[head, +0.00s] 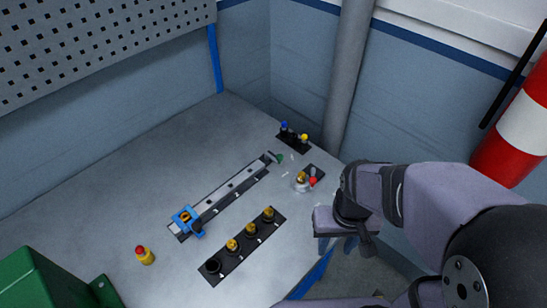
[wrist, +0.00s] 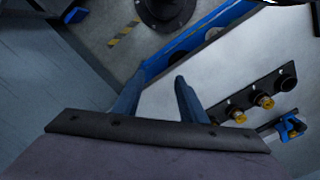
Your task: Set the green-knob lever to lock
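The green knob (head: 278,158) sits on a short lever at the far right end of a long metal rail (head: 225,194) on the grey table. The knob is small, so the lever's exact setting cannot be told. A blue carriage (head: 186,219) with an orange part is at the rail's near left end; it shows in the wrist view too (wrist: 290,127). My gripper (head: 337,246) is to the right of the green knob, past the table's right edge, pointing down. Its two blue fingers (wrist: 157,90) are apart with nothing between them. The green knob is not in the wrist view.
A strip with several dark and yellow knobs (head: 241,244) lies between rail and front edge. A red-knobbed part (head: 312,181) and a blue-and-yellow-knobbed block (head: 293,137) stand near the green knob. A red-topped yellow button (head: 144,255) and green box (head: 40,282) are at left.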

